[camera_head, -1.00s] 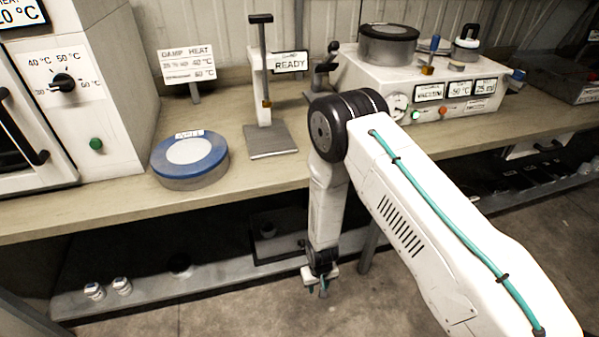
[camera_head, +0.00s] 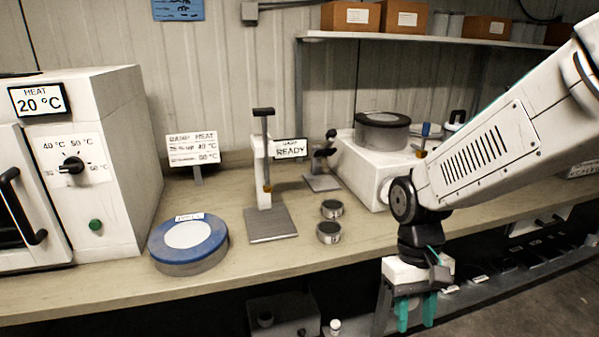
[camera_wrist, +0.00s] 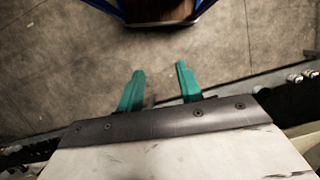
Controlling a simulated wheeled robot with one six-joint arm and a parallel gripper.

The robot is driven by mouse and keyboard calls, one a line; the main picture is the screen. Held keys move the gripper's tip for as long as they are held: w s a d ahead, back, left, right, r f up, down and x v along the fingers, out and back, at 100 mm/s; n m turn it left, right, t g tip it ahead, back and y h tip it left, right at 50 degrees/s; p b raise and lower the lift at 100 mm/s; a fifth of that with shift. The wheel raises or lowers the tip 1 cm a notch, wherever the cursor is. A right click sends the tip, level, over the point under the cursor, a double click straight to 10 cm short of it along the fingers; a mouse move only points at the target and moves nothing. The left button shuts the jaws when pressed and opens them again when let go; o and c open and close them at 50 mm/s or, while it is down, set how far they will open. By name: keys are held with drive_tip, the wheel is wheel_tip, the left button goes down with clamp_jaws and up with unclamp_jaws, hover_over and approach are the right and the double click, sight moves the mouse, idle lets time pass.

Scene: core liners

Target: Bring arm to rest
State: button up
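My gripper (camera_head: 415,312) hangs pointing down in front of the bench's front edge, at the lower right of the head view. Its two teal fingers stand apart with nothing between them. The wrist view also shows the gripper (camera_wrist: 160,80) with open fingers over the bare concrete floor. My white arm reaches in from the right of the head view and hides part of the white vacuum unit (camera_head: 362,176).
The bench (camera_head: 290,263) holds a white oven (camera_head: 110,150), a blue-lidded round container (camera_head: 187,262), a press stand (camera_head: 272,225) and two small dark-topped tins (camera_head: 329,232). A shelf with boxes (camera_head: 350,17) is above. In the wrist view a blue-edged object (camera_wrist: 205,8) is at the top.

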drive_tip(key=s+d+r+m+t, duration=0.2)
drive_tip(key=s+d+r+t, duration=0.3)
drive_tip(key=s+r, duration=0.6)
wheel_tip(320, 180, up, 2)
drive_tip(key=shift+d, duration=0.75)
